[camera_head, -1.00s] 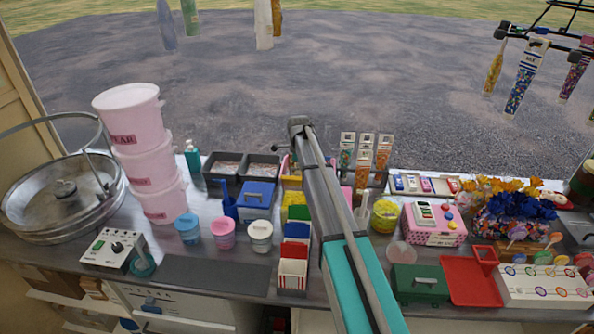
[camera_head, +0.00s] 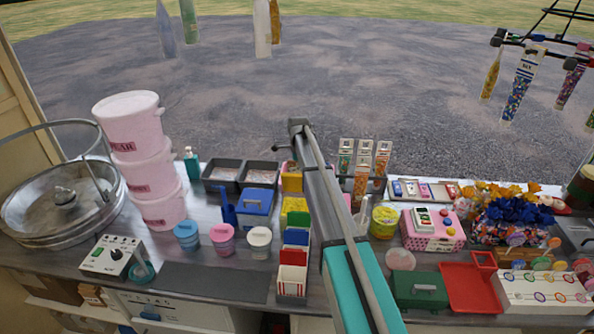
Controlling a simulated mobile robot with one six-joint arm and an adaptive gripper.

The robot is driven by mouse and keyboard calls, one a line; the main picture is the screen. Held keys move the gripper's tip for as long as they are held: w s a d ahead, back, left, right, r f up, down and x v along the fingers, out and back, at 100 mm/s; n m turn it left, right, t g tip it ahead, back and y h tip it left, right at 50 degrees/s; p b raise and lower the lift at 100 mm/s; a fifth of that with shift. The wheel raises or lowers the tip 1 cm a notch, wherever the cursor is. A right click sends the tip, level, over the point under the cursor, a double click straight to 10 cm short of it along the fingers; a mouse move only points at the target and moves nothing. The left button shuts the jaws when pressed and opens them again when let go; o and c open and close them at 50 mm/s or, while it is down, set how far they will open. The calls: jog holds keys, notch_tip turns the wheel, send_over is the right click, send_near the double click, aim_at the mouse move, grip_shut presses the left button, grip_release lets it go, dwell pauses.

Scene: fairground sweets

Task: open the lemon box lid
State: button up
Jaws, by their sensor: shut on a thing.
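A yellow box (camera_head: 291,182), the likely lemon box, stands at the back of the counter, left of my arm. My arm hides part of it, and its lid cannot be made out clearly. My arm reaches from the lower right up to a dark end joint above and behind this box. My gripper is hidden behind the arm, so its fingers and what they touch do not show.
Pink tubs (camera_head: 140,150) are stacked at left. A green box (camera_head: 418,287) and red tray (camera_head: 470,286) lie right of my arm. The counter is crowded.

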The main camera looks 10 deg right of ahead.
jog(key=shift+w+d+f, duration=0.1)
jog(key=shift+w+d, duration=0.15)
jog(key=shift+w, duration=0.6)
jog(key=shift+w+d, duration=0.25)
jog(key=shift+w, duration=0.55)
grip_shut()
jog(key=shift+w+d+f+b, duration=0.2)
jog(key=shift+w+b, duration=0.05)
jog(key=shift+w, duration=0.25)
jog(key=shift+w+d+f+b, duration=0.15)
jog(key=shift+w+f+b, duration=0.1)
jog(key=shift+w, duration=0.3)
jog(key=shift+w+d+f+b, duration=0.15)
jog(key=shift+w+d+b, duration=0.1)
jog(key=shift+w, duration=0.25)
jog(key=shift+a, duration=0.1)
jog(key=o, duration=0.7)
grip_release()
jog(key=shift+o, duration=0.2)
